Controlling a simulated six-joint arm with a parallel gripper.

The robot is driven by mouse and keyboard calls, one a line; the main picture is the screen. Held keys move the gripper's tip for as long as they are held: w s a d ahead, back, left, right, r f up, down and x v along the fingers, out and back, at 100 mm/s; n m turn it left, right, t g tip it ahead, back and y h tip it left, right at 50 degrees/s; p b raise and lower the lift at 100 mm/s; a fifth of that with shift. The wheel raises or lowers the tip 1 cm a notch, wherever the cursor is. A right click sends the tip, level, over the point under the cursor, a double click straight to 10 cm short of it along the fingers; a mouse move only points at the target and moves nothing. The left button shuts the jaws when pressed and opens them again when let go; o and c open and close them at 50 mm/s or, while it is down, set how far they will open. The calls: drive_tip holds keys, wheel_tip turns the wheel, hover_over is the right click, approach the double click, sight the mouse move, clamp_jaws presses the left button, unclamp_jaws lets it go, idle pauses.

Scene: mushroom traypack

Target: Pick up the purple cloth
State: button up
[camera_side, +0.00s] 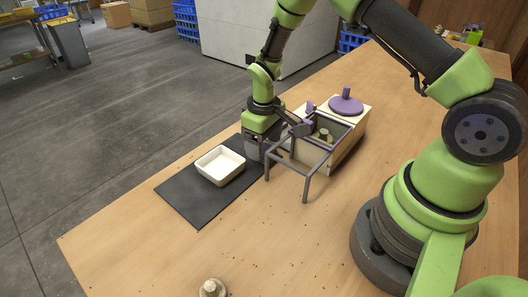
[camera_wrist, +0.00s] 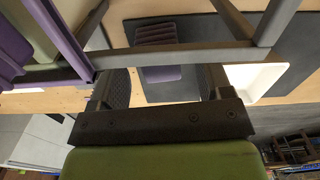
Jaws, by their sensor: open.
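The purple cloth (camera_wrist: 162,74) shows in the wrist view as a folded, ridged piece on the dark mat (camera_wrist: 290,60). A grey bar crosses in front of it. My gripper (camera_wrist: 165,82) is open, with one finger on each side of the cloth in the picture and nothing held. In the side view, my gripper (camera_side: 258,150) points down at the right end of the mat (camera_side: 190,203), to the right of the white tray (camera_side: 222,178). The cloth cannot be made out in that view, and the height gap between fingers and cloth is unclear.
A grey metal frame (camera_side: 288,162) stands close on the right of my gripper, its bar crossing the wrist view. Behind it are a wooden box (camera_side: 345,150) with purple-rimmed opening and a purple lid (camera_side: 346,105). A mushroom (camera_side: 212,288) lies near the front. The front table is mostly clear.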

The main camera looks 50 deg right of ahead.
sight(264, 147)
drive_tip(key=shift+f, duration=0.5)
drive_tip(key=c, duration=1)
wheel_tip(264, 147, up, 10)
